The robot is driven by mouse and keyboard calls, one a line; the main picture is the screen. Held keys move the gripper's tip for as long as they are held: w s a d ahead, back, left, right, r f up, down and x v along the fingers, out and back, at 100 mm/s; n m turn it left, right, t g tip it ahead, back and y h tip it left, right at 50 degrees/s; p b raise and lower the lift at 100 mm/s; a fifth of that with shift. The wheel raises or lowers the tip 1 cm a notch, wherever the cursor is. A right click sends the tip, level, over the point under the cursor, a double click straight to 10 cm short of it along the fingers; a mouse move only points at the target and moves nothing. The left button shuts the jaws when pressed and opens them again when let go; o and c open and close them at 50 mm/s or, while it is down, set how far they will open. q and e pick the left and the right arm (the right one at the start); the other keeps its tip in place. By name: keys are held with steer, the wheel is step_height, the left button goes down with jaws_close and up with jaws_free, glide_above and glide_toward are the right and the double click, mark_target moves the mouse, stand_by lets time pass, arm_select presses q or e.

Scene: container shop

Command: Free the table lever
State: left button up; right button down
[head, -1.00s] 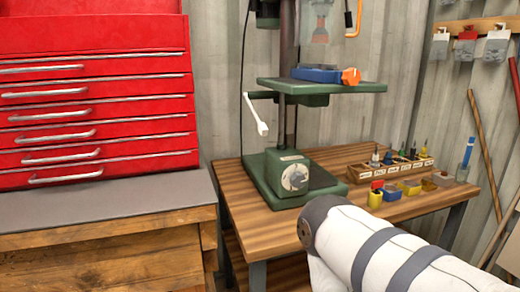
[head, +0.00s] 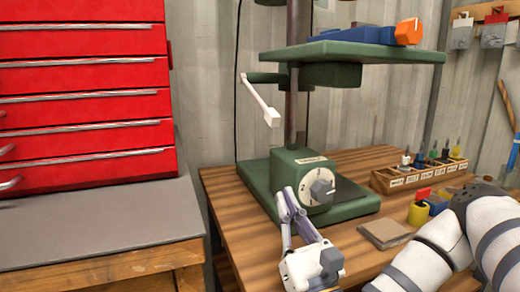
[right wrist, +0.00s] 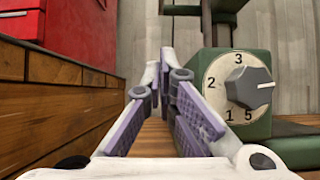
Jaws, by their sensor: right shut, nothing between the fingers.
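The table lever (head: 262,102) is a white handle hanging at a slant from the left of the drill press's green table (head: 350,51). It is not clearly visible in the right wrist view. My right gripper (head: 287,200) is shut and empty, pointing up in front of the green base, just left of its dial (head: 316,188). It is below the lever and apart from it. In the right wrist view the purple-padded fingers (right wrist: 164,75) meet at their tips, left of the grey knob (right wrist: 249,88). My left gripper is not in view.
A red drawer cabinet (head: 85,95) stands on a grey-topped bench (head: 95,225) at left. A labelled wooden rack (head: 405,178), small coloured containers and a flat tan block (head: 386,232) sit on the wooden table right of the press. A blue vise (head: 355,35) rests on the green table.

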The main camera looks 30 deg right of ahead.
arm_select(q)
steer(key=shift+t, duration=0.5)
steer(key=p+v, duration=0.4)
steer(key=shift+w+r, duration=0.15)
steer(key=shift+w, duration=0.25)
arm_select(e)
steer(key=w+d+r, duration=0.1)
steer(key=w+r, duration=0.5)
steer(key=r, duration=0.3)
steer(key=shift+w+d+r, duration=0.2)
steer(key=shift+d, duration=0.05)
